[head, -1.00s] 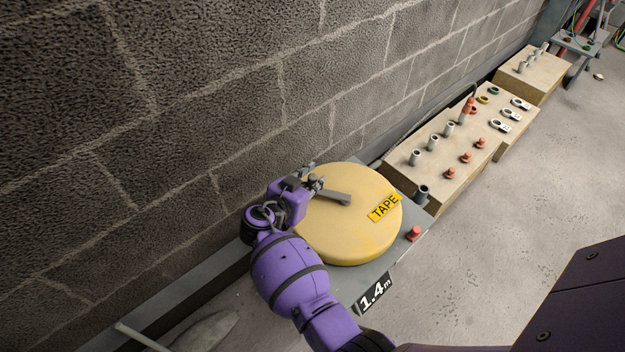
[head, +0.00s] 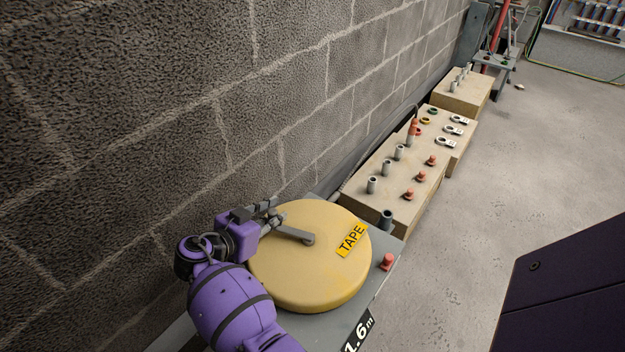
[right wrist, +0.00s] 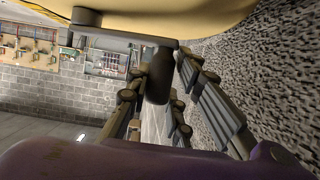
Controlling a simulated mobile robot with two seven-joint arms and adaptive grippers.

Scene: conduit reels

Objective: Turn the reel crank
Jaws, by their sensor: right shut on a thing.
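The yellow reel (head: 325,278) marked TAPE lies flat on a grey base (head: 383,273) beside the block wall. Its grey crank arm (head: 292,232) reaches from the hub toward the wall side. My right gripper (head: 273,214) is at the crank's outer end, at the reel's upper left edge. In the right wrist view, the dark crank handle (right wrist: 157,88) hangs from the crank arm (right wrist: 125,32) between the fingers, which are shut on it. My left gripper is not in view.
A red knob (head: 387,262) and a dark cylinder (head: 386,220) stand on or near the base's right side. Beyond, wooden blocks (head: 405,205) with grey and red pegs line the wall (head: 150,130). The floor (head: 520,150) to the right is mostly clear.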

